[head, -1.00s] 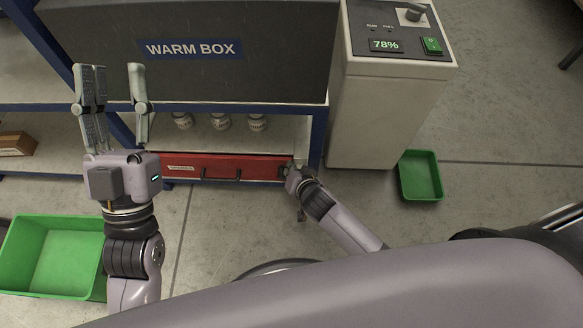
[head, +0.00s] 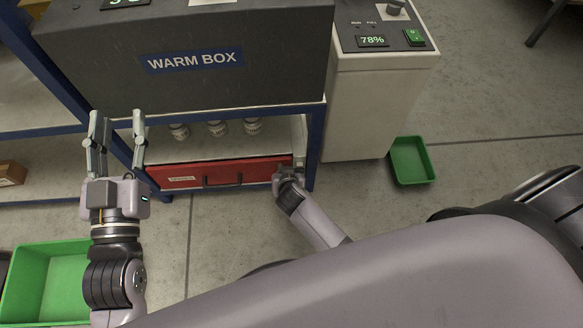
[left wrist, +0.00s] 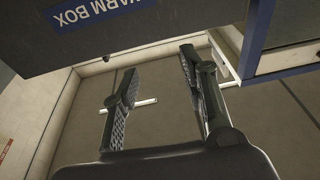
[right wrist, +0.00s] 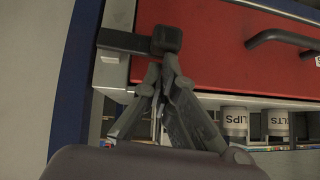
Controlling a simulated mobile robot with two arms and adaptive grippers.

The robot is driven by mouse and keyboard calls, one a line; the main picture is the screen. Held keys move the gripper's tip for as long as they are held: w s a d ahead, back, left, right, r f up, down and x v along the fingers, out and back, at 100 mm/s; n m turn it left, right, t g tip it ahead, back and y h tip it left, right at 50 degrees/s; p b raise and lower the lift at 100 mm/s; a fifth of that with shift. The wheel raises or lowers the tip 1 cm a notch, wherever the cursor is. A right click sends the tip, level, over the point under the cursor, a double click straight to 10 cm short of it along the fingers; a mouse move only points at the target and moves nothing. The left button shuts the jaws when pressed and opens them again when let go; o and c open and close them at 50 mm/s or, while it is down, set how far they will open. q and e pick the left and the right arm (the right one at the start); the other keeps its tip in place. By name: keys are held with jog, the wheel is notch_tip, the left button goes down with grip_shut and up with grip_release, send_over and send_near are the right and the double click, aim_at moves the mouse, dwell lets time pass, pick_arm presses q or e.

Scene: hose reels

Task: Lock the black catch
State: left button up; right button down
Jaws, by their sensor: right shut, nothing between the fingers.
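The black catch (right wrist: 128,41) shows in the right wrist view as a short dark bar with a square knob at its right end. It lies level in that picture, from the pale frame beside the blue post to the edge of the red drawer (right wrist: 205,45). The drawer also shows in the head view (head: 190,174), low under the shelf. My right gripper (right wrist: 160,66) is shut and empty, its tips at the knob; I cannot tell whether they touch. In the head view my right gripper (head: 288,172) hides the catch. My left gripper (head: 117,120) is open and empty, left of the drawer.
A pale cabinet (head: 360,115) stands to the right. Green bins (head: 412,160) (head: 45,285) lie on the floor at both sides. A drawer handle (right wrist: 280,37) juts out.

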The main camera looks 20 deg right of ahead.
pick_arm(q)
jog(key=shift+a+r, duration=0.1)
pick_arm(e)
jog(key=shift+f, duration=0.1)
dwell(0.5)
pick_arm(q)
jog(key=s+a+f+g+y+p, duration=0.1)
jog(key=s+a+f+g+p, duration=0.1)
jog(key=f+g, duration=0.35)
jog(key=s+a+f+g+y+p, duration=0.2)
jog(key=f+g, duration=0.1)
jog(key=f, duration=0.5)
jog(key=s+a+f+g+y+p, duration=0.1)
jog(key=s+a+f+g+p, duration=0.1)
jog(key=s+f+g, duration=0.2)
jog(key=s+a+f+g+p, duration=0.2)
jog(key=s+f+g+p, duration=0.1)
jog(key=s, duration=0.5)
jog(key=shift+s+a+f+n+g+y, duration=0.25)
jog(key=shift+s+f+n+g+y, duration=0.15)
jog(key=shift+f+g, duration=0.15)
pick_arm(e)
jog(key=w+d+r+v, duration=0.1)
jog(key=r+v, duration=0.1)
jog(key=v, duration=1.1)
jog(key=shift+w+d, duration=0.25)
jog(key=shift+w, duration=0.1)
